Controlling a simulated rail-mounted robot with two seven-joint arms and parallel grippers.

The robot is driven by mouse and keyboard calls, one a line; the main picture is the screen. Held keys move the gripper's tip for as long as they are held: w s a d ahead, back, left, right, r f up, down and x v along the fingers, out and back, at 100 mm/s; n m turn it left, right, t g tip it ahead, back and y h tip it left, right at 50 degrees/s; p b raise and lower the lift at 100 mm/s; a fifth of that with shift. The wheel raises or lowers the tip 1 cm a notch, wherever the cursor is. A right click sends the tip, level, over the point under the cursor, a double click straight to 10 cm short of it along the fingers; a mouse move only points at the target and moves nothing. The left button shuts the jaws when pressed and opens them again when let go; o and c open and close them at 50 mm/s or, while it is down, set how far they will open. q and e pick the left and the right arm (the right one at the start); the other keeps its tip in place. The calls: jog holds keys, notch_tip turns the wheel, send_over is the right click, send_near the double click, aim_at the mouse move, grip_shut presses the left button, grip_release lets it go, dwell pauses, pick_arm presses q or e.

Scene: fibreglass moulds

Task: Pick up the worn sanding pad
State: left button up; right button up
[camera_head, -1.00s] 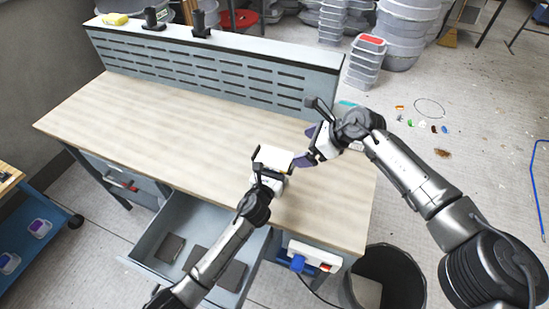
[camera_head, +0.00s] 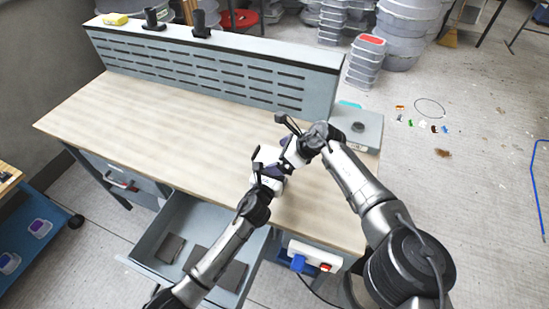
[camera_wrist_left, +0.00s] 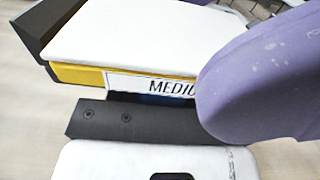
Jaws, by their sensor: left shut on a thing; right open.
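My left gripper (camera_head: 266,180) is shut on a block (camera_wrist_left: 150,82) with a yellow edge and a label whose visible letters read "MEDIU". A flat white pad (camera_wrist_left: 140,38), which I take for the worn sanding pad, covers the block's upper face. The block also shows in the head view (camera_head: 266,154), held above the workbench. My right gripper (camera_head: 278,170) is open with its purple fingers at the block. One purple finger (camera_wrist_left: 262,75) hides the block's right part in the left wrist view. I cannot tell whether it touches the pad.
An open drawer (camera_head: 213,232) below the workbench (camera_head: 150,130) holds several dark flat pads (camera_head: 171,248). A grey box (camera_head: 358,126) stands at the bench's right end. A slotted back panel (camera_head: 215,75) borders the bench. The left bench surface is clear.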

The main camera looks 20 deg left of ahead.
jog(key=shift+a+f, duration=0.3)
jog(key=shift+c, duration=0.4)
jog(key=c, duration=0.8)
notch_tip(320, 180, up, 10)
jog(key=shift+r, duration=0.1)
pick_arm(q)
jog(key=o, duration=1.1)
jog(key=shift+o, duration=0.2)
